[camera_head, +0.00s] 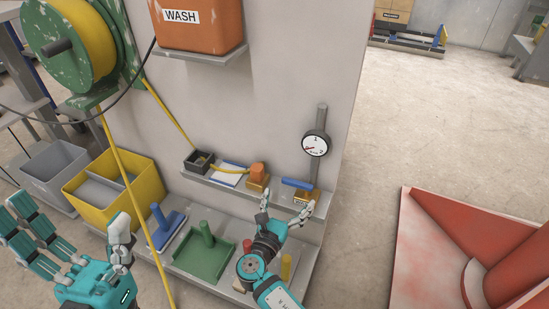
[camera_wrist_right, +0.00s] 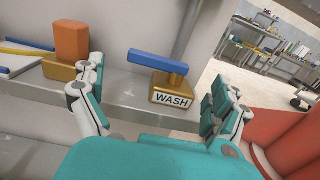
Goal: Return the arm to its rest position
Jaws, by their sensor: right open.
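My right gripper (camera_head: 286,206) is open and empty at the front of the small wall shelf, close to the valve with the blue lever (camera_head: 298,183). In the right wrist view the fingers of my right gripper (camera_wrist_right: 158,85) stand wide apart. The blue lever (camera_wrist_right: 158,62) shows beyond them, on a brass block labelled WASH (camera_wrist_right: 172,98). I see no finger touching it. My left gripper (camera_head: 75,232) is at the lower left, its fingers spread apart with nothing seen between them, in front of the yellow bin.
A pressure gauge (camera_head: 315,145) stands above the valve. An orange block (camera_head: 258,171) sits left of it on the shelf. Below are a blue tool (camera_head: 165,230) and a green tray (camera_head: 203,252). A yellow hose (camera_head: 122,160) hangs at left. A red structure (camera_head: 430,245) is at right.

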